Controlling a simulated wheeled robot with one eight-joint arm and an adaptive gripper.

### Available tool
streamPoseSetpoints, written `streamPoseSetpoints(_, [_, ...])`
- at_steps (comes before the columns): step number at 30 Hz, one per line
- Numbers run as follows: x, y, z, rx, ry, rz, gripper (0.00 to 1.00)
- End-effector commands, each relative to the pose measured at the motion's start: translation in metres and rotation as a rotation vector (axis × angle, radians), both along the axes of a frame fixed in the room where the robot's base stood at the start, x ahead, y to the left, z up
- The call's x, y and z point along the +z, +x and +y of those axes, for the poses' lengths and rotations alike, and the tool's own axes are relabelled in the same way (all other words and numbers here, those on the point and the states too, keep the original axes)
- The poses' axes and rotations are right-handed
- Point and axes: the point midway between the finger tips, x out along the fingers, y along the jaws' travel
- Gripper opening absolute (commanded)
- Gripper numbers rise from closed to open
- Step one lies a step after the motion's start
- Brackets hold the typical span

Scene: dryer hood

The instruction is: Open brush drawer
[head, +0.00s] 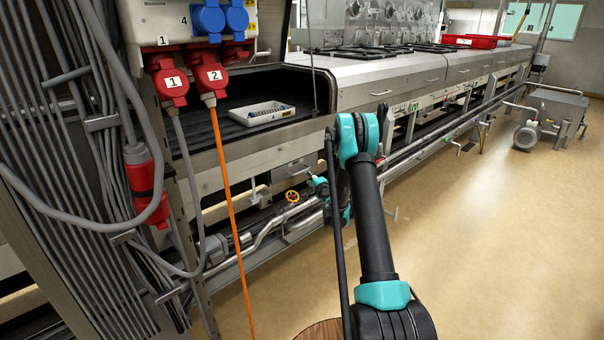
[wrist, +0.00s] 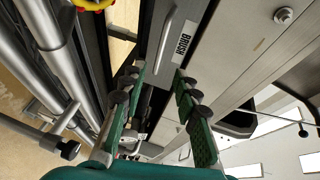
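In the wrist view the brush drawer front (wrist: 200,22) is a grey panel with a white label (wrist: 183,41) reading "BRUSH". A slim metal bar handle (wrist: 167,36) lies beside the label, and the drawer looks shut. My gripper (wrist: 158,72) is open and empty, its two green fingers spread and pointing at the panel near the handle. The handle is beyond the fingertips, not visibly between them. In the head view my arm covers much of the area around my gripper, and I cannot make out the label there.
Metal pipes (wrist: 45,45) run close on the left in the wrist view. A white tray (head: 262,113) lies in the machine opening. An orange cable (head: 229,200) hangs at left.

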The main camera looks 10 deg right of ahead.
Motion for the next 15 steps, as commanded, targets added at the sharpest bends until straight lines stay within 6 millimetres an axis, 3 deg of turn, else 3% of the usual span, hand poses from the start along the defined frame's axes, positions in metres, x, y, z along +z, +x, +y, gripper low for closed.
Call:
streamPoseSetpoints(9, [-0.012,0.061,0.015,0.002,-0.002,0.000,0.31])
streamPoseSetpoints(15, [-0.017,0.092,0.022,0.001,-0.001,0.000,0.31])
